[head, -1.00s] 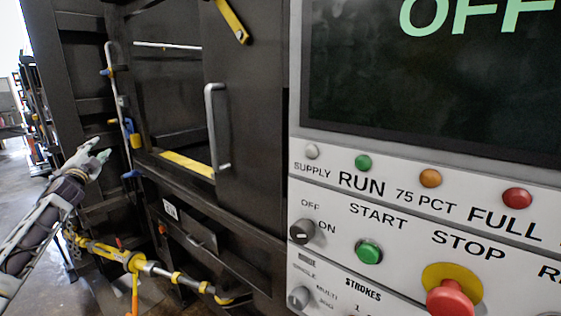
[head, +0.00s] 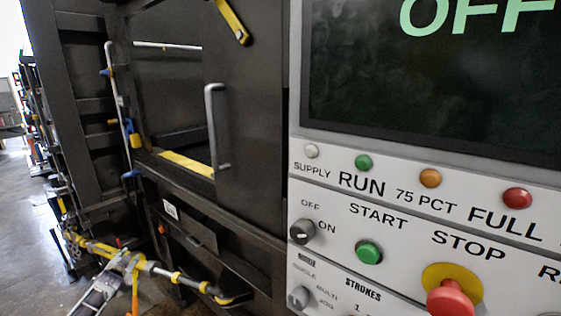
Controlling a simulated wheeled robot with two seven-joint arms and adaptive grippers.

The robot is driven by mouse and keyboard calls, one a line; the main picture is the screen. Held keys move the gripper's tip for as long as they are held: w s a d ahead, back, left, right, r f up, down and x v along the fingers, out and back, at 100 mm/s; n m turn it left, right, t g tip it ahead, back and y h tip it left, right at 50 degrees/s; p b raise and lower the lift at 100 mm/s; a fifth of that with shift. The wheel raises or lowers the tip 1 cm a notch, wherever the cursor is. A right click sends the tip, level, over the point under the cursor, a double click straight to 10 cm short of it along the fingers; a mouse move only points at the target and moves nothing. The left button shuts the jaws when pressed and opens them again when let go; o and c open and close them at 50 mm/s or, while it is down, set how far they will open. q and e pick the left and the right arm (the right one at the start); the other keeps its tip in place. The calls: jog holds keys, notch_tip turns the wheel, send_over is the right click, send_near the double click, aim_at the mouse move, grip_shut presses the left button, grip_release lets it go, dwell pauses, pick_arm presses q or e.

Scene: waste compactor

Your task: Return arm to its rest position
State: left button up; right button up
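My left gripper (head: 122,261) is low at the bottom left, in front of the yellow pipe (head: 98,249). Its fingers are small and blend with the pipe, so whether they are open or shut does not show. My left forearm comes up from the bottom edge below it. I see nothing held in it. My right gripper is out of view. The compactor door (head: 245,130) with its grey handle (head: 217,125) stands to the right of the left arm, apart from it.
The control panel (head: 400,215) fills the right side, close to the camera; its screen (head: 440,80) reads OFF. A dark frame with a thin grey pipe (head: 117,95) stands at left. Open floor (head: 25,215) lies at far left.

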pick_arm(q)
jog(key=s+d+f+g+h, duration=0.1)
jog(key=s+d+f+g, duration=0.1)
jog(key=s+d+f, duration=0.65)
jog(key=s+d+f+n+g+h, duration=0.1)
jog(key=s+d+f+g, duration=0.15)
jog(key=s+f, duration=1.1)
jog(key=s+d+f+g+h, duration=0.15)
jog(key=s+d+f, duration=0.5)
jog(key=f, duration=0.95)
jog(key=s+d+f+g, duration=0.2)
jog(key=s+d+f, duration=0.4)
jog(key=s, duration=0.4)
jog(key=s+d+f+g, duration=0.1)
jog(key=s+d+f, duration=0.5)
jog(key=s, duration=0.4)
jog(key=s+d+f+g+h, duration=0.1)
jog(key=s+d, duration=0.2)
jog(key=s, duration=0.8)
jog(key=s+d+f+n+g, duration=0.1)
jog(key=s+d, duration=0.2)
jog(key=s, duration=0.8)
jog(key=shift+d+f+g+h, duration=0.3)
jog(key=shift+d+g+h, duration=0.05)
jog(key=shift+d+g, duration=0.05)
jog(key=shift+w, duration=0.1)
